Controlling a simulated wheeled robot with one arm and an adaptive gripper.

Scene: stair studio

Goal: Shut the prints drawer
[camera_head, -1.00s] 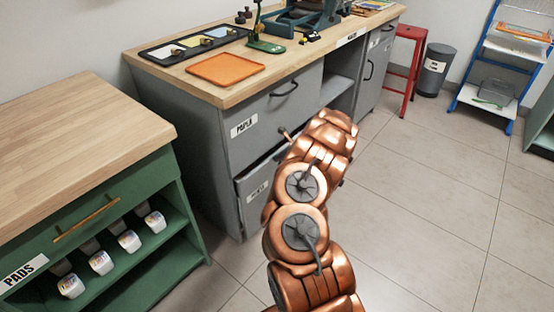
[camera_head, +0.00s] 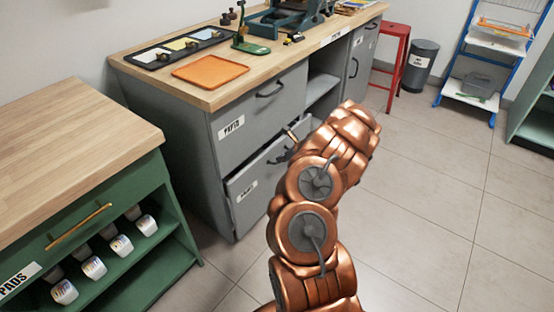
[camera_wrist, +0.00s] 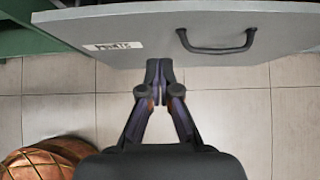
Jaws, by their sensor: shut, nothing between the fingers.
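The prints drawer (camera_head: 258,183) is the lower grey drawer of the workbench, with a white label too blurred to read. It stands partly open, with a dark gap behind its top edge. In the wrist view its grey front (camera_wrist: 140,28) spans the top, with the label at left and a dark bow handle (camera_wrist: 216,50) at right. My gripper (camera_wrist: 160,66) is shut and empty at the lower edge of that front as pictured, between label and handle. I cannot tell whether it touches.
Above is a closed grey drawer (camera_head: 262,107). The wooden worktop (camera_head: 213,98) carries an orange tray (camera_head: 210,71) and tools. A green cabinet (camera_head: 170,212) stands close at left. A red stool (camera_head: 396,68) and a bin (camera_head: 420,64) stand far back. Tiled floor at right is clear.

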